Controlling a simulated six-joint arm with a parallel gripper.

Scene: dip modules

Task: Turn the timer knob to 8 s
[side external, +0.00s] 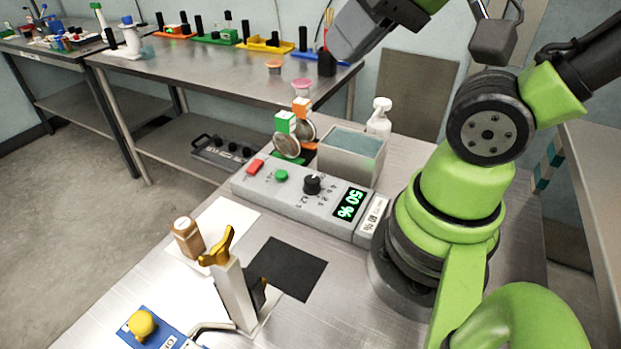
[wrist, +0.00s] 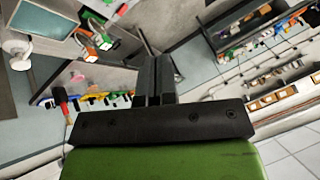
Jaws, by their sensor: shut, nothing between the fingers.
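The grey control box (side external: 285,197) lies on the metal bench in the side external view. Its black round knob (side external: 312,184) has small scale marks to the right, too small to read, and I cannot tell where the knob points. A green button (side external: 281,175) and a red switch (side external: 255,166) sit left of the knob. My gripper (wrist: 155,62) shows in the wrist view with its fingers together and nothing between them. It is away from the box, and I cannot make out the knob in the wrist view.
Behind the box stand a grey tank (side external: 349,160), a white bottle (side external: 379,117) and round discs in orange-and-green clips (side external: 286,124). In front are a black mat (side external: 288,268), a brown bottle (side external: 187,238) and a white stand with a yellow top (side external: 231,285).

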